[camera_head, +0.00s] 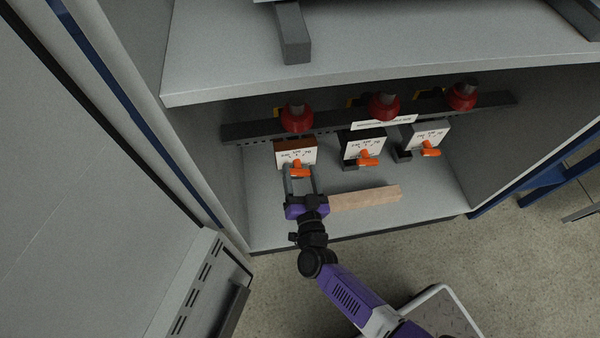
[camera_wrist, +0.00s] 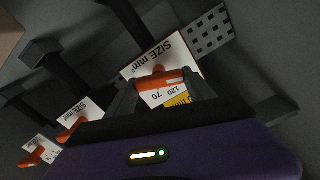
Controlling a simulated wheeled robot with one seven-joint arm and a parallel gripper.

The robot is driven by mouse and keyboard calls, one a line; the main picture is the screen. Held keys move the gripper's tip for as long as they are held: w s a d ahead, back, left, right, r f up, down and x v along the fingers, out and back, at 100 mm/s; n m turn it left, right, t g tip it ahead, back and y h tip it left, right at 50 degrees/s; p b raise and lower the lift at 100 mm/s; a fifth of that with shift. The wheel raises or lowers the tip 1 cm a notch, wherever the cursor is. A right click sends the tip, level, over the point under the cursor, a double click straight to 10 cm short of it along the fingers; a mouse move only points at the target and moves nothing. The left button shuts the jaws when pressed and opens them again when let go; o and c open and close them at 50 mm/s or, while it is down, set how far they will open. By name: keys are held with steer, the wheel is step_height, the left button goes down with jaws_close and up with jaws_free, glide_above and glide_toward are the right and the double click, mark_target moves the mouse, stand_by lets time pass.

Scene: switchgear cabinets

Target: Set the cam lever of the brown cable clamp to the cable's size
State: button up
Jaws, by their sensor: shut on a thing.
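The brown cable clamp (camera_head: 283,146) is the leftmost of three clamps under the rail in the open cabinet. It has a white size plate (camera_head: 310,155) and an orange cam lever (camera_head: 297,168). My gripper (camera_head: 302,176) reaches it from the front and is shut on that lever. In the wrist view the lever (camera_wrist: 160,76) sits between the two fingers, over the plate (camera_wrist: 150,58) marked "SIZE mm²". The numbers 70 and 120 show beside the lever; other marks are hidden. A red collar (camera_head: 297,120) with a grey cable end stands above the clamp.
A black clamp (camera_head: 350,152) and a grey clamp (camera_head: 436,130), each with an orange lever, hang to the right. A wooden strip (camera_head: 368,197) lies on the cabinet floor right of my gripper. A shelf (camera_head: 380,55) overhangs the clamps; the cabinet's left wall is close.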

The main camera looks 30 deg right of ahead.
steer(key=m+b, duration=0.1)
steer(key=m, duration=0.2)
steer(key=m+b, duration=0.1)
steer(key=m, duration=0.3)
steer(key=shift+d+f, duration=0.1)
steer(key=shift+f, duration=0.1)
steer(key=m+b, duration=0.1)
steer(key=m, duration=0.2)
steer(key=shift+s+f, duration=0.1)
steer(key=shift+m+b, duration=0.75)
steer(key=shift+m, duration=0.95)
steer(key=o, duration=1.4)
steer(key=shift+p+v, duration=1.05)
steer(key=shift+v, duration=2.8)
